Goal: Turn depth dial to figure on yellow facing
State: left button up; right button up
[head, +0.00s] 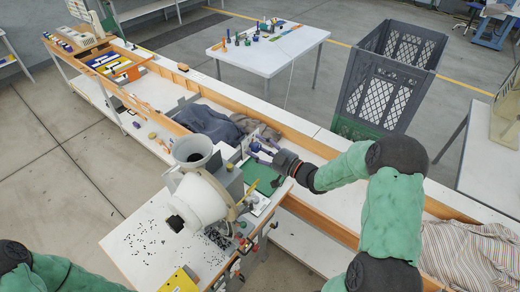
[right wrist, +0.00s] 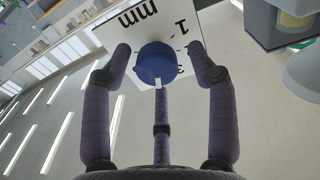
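The depth dial (right wrist: 157,64) is a round blue knob on a white plate (right wrist: 115,35) in the right wrist view. A white mark on its rim points toward the bottom of the picture. The plate shows "mm", a "1" and a "3"; other figures are hidden. My right gripper (right wrist: 159,49) is open, with one fingertip on each side of the dial and small gaps seeming to show. In the head view the right gripper (head: 262,150) is beside the press (head: 203,198). A yellow panel (head: 180,281) shows at the bottom; its figure is unreadable. My left gripper is out of view.
Dark cloth (head: 208,122) lies on the long bench behind the press. A green mat (head: 262,176) lies under my right gripper. Small black pieces (head: 150,240) are scattered on the press table. A grey crate (head: 385,80) and a white table (head: 268,58) stand farther back.

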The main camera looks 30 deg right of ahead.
jog(key=shift+f, duration=0.15)
jog(key=shift+s+d, duration=0.25)
jog(key=shift+s, duration=0.25)
jog(key=v, duration=1.1)
jog(key=shift+a, duration=0.2)
